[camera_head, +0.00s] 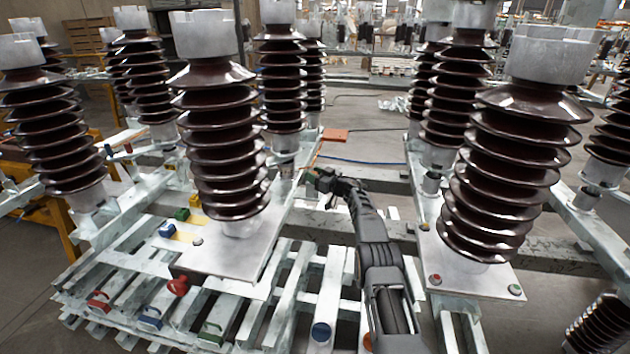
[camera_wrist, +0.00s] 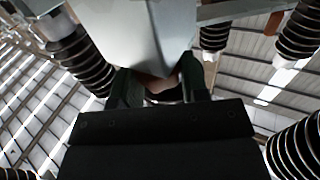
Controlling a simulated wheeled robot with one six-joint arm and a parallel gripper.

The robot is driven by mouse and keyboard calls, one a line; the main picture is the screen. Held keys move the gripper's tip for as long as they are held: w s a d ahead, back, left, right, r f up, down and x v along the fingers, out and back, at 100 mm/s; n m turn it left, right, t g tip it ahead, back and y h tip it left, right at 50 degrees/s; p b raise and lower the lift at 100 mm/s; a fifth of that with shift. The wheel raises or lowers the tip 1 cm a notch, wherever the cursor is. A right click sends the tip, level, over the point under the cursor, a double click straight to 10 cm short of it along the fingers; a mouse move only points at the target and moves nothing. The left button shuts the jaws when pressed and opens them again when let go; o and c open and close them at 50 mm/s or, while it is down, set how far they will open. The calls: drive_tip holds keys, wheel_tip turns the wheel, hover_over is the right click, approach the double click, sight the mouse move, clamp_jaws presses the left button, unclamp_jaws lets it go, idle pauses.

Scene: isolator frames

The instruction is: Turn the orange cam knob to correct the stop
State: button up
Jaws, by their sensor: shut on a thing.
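My gripper (camera_head: 325,180) is at the end of my dark arm, beside the right edge of the left-centre beam in the head view. In the wrist view my gripper (camera_wrist: 158,80) has its two dark fingers on either side of an orange-brown piece (camera_wrist: 158,84) under a pale metal beam (camera_wrist: 150,35). It is shut on this piece, which may be the orange cam knob; its shape and turn angle are mostly hidden. A small orange part (camera_head: 368,342) also shows beside my arm at the bottom of the head view. I cannot read any stop position.
Tall brown ribbed insulators (camera_head: 222,140) stand on both sides, with another large one (camera_head: 512,165) at right. A blue knob (camera_head: 320,332) and red knob (camera_head: 178,287) are on the lower frame. An orange plate (camera_head: 335,135) lies beyond my gripper. Beams surround my arm closely.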

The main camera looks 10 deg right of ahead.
drive_tip(key=shift+d+g+b, duration=0.1)
drive_tip(key=shift+g+b, duration=0.2)
drive_tip(key=shift+b, duration=0.35)
drive_tip(key=o, duration=0.5)
drive_tip(key=shift+f, duration=0.1)
drive_tip(key=shift+o, duration=0.7)
drive_tip(key=shift+s+d, duration=0.1)
drive_tip(key=shift+d, duration=0.1)
drive_tip(key=shift+o, duration=1.4)
drive_tip(key=shift+a, duration=0.2)
